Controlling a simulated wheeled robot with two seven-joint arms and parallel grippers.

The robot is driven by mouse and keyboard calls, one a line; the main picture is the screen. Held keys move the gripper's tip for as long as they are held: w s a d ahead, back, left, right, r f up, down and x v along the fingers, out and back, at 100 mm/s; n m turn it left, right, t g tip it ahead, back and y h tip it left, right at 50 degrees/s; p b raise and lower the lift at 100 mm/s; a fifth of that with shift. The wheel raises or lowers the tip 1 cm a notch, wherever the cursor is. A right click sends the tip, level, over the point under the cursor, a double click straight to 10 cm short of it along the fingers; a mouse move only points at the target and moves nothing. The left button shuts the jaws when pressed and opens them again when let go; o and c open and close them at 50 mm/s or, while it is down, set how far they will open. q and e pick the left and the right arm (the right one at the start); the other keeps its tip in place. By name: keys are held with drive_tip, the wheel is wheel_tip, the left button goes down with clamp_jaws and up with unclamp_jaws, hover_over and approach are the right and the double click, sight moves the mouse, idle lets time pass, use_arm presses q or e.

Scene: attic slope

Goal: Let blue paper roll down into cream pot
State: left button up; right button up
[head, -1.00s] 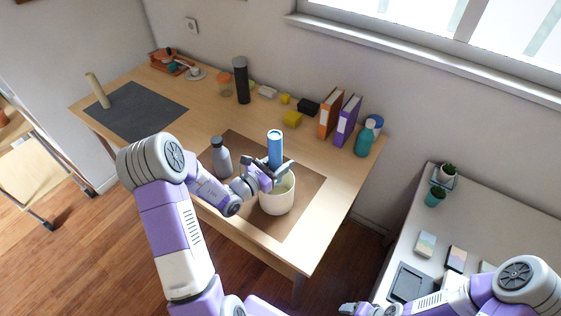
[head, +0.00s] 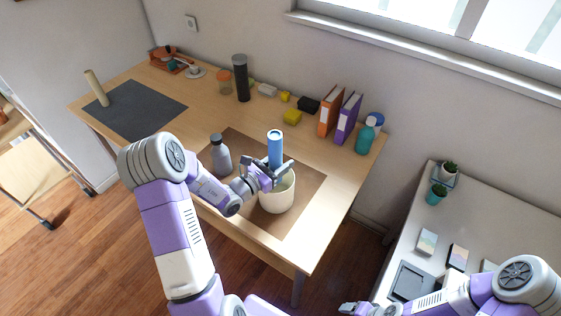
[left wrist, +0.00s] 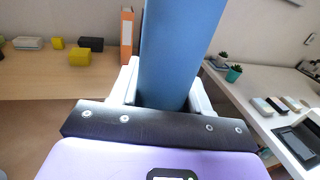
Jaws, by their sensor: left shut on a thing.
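The blue paper roll (head: 275,147) stands upright in the head view, its lower part hidden by my left gripper (head: 272,174). My left gripper is shut on the roll, which fills the space between its fingers in the left wrist view (left wrist: 180,55). The cream pot (head: 277,198) stands on the brown mat, just below and partly behind the gripper. The roll is over the pot's back left rim area; I cannot tell whether its lower end is inside. My right gripper (head: 360,309) is at the bottom edge, cut off; its fingers are unclear.
A grey bottle (head: 221,157) stands left of the gripper on the brown mat (head: 310,190). Orange and purple binders (head: 346,118) and a teal bottle (head: 365,138) stand at the back right. A cream roll (head: 96,88) stands by the dark mat (head: 140,112). Bare desk lies between.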

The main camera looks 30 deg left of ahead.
use_arm(q)
drive_tip(key=shift+f+b, duration=0.6)
drive_tip(key=shift+f, duration=0.15)
drive_tip(key=o, duration=1.1)
